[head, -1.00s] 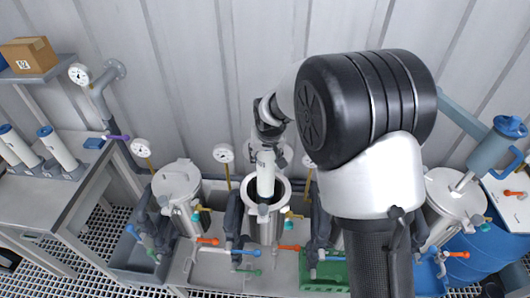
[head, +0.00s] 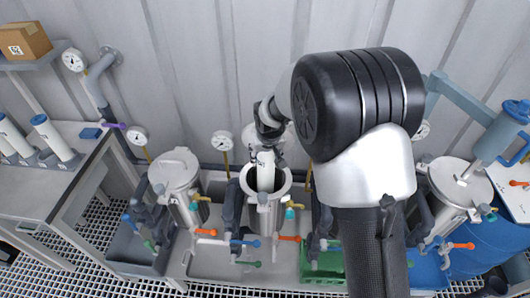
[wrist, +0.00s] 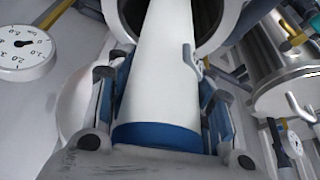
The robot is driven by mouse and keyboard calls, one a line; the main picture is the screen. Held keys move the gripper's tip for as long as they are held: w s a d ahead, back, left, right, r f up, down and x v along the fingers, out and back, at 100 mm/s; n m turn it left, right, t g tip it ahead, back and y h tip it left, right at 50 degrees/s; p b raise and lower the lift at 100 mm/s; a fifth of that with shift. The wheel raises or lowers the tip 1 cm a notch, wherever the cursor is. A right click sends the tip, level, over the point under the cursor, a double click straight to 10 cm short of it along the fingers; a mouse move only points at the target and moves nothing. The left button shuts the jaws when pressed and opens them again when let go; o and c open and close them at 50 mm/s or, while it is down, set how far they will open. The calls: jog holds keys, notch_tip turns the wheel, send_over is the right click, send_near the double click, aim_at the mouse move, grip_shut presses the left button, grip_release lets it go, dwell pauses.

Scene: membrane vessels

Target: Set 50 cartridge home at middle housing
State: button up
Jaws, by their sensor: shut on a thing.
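A white cartridge (head: 265,172) with a blue end band (wrist: 157,136) is held in my gripper (head: 268,140). In the wrist view, the gripper's two fingers stand on either side of the cartridge (wrist: 165,70) near its blue end. The middle housing (head: 264,219) is an open steel vessel. The cartridge's lower end is inside its mouth, and the cartridge looks nearly upright. The housing rim (wrist: 232,35) shows around the cartridge in the wrist view. How deep the lower end sits is hidden inside the dark bore.
A closed steel housing (head: 175,176) stands to the left and another (head: 460,184) to the right. Gauges (head: 222,140) and coloured valve handles (head: 289,238) surround the middle housing. Several white cartridges (head: 53,138) stand on the left bench. My arm hides the area right of the middle housing.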

aim_at(268, 181)
jog(key=shift+f+b, duration=5.35)
jog(key=shift+f, duration=2.3)
jog(key=shift+f+b, duration=0.3)
jog(key=shift+f, duration=1.15)
jog(key=o, duration=1.6)
jog(key=v, duration=1.2)
jog(key=shift+s+f, duration=0.1)
jog(key=shift+s, duration=0.05)
